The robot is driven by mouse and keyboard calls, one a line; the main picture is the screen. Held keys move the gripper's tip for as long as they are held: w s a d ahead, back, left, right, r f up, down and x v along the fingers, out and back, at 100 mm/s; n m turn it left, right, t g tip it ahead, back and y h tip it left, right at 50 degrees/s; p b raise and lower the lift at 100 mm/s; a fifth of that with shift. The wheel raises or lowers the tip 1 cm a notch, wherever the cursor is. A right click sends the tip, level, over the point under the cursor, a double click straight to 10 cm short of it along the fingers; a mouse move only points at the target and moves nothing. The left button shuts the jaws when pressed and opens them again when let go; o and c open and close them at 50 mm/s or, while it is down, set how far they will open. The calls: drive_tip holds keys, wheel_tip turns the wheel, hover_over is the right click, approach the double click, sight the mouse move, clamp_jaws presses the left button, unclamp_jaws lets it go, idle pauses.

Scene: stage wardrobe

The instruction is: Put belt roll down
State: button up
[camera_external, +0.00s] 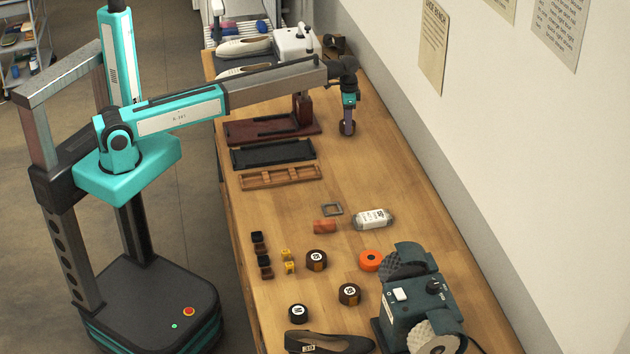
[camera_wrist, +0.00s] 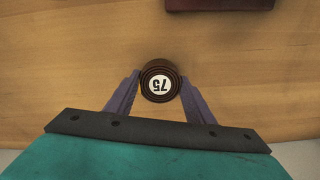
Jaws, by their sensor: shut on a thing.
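My gripper (camera_external: 348,116) points down over the far part of the wooden workbench, near the wall side. It is shut on a dark brown belt roll (camera_external: 347,129). In the wrist view the belt roll (camera_wrist: 160,82) sits between the two purple fingers of my gripper (camera_wrist: 160,92), and its white label reads 75. Whether the roll touches the bench top or hangs just above it, I cannot tell.
A dark red stand (camera_external: 250,131), a black tray (camera_external: 272,153) and a wooden tray (camera_external: 280,177) lie left of my gripper. Other rolls (camera_external: 317,260) and a green grinder (camera_external: 408,300) are nearer the front. The bench (camera_external: 375,180) is bare right of the trays.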

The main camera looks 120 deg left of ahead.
drive_tip(key=shift+f, duration=0.4)
drive_tip(key=shift+f, duration=0.1)
drive_tip(key=o, duration=1.2)
drive_tip(key=shift+r, duration=0.2)
wheel_tip(320, 180, up, 12)
drive_tip(key=b, duration=0.3)
drive_tip(key=shift+f, duration=0.1)
